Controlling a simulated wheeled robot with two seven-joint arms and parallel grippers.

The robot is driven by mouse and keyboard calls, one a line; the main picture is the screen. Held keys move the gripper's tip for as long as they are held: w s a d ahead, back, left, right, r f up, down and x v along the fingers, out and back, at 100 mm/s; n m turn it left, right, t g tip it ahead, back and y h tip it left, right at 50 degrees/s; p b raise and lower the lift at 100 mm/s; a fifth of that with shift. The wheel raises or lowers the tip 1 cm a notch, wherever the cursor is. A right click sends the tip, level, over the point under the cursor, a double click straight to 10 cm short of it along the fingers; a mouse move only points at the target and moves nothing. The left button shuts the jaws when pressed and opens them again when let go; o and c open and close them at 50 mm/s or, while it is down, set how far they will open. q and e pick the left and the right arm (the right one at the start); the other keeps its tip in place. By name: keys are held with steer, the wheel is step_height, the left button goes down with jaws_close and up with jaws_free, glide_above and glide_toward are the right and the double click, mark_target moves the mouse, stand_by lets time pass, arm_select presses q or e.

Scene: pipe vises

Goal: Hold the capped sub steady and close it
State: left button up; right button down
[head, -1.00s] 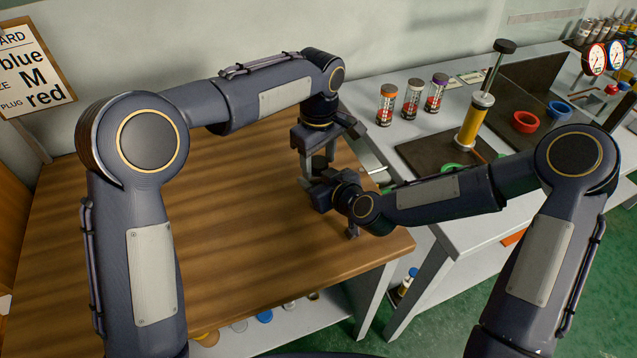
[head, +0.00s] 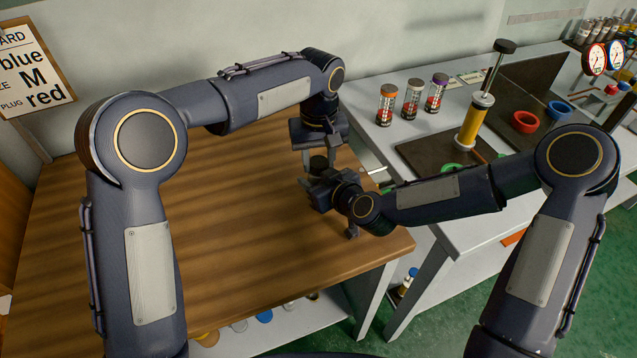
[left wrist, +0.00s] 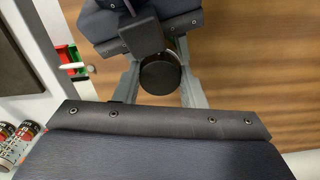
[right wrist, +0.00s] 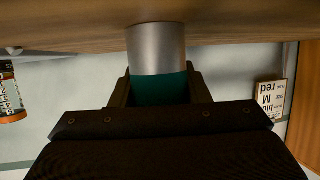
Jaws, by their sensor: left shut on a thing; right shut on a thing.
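The capped sub stands upright between my two grippers, over the right part of the wooden table. In the right wrist view it shows a silver section (right wrist: 157,48) and a teal section (right wrist: 162,88). My right gripper (right wrist: 160,85) is shut around the teal section from the side. Its dark round cap (left wrist: 160,76) shows from above in the left wrist view, between the fingers of my left gripper (left wrist: 160,88), which is shut on it. In the head view my left gripper (head: 319,158) points down just above my right gripper (head: 312,187), and the arms mostly hide the sub.
The wooden table (head: 230,230) is clear to the left. On the grey bench at right are three capped jars (head: 411,98), a yellow cylinder with a plunger (head: 474,122), and red (head: 525,122) and blue (head: 559,110) rings. A printed card (head: 35,70) is at the left wall.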

arm_select(q)
steer(key=o, duration=1.1)
steer(key=shift+r, duration=2.3)
steer(key=shift+c, duration=0.6)
steer(key=shift+r, duration=0.2)
steer(key=shift+r+n, duration=1.1)
steer(key=shift+r, duration=0.45)
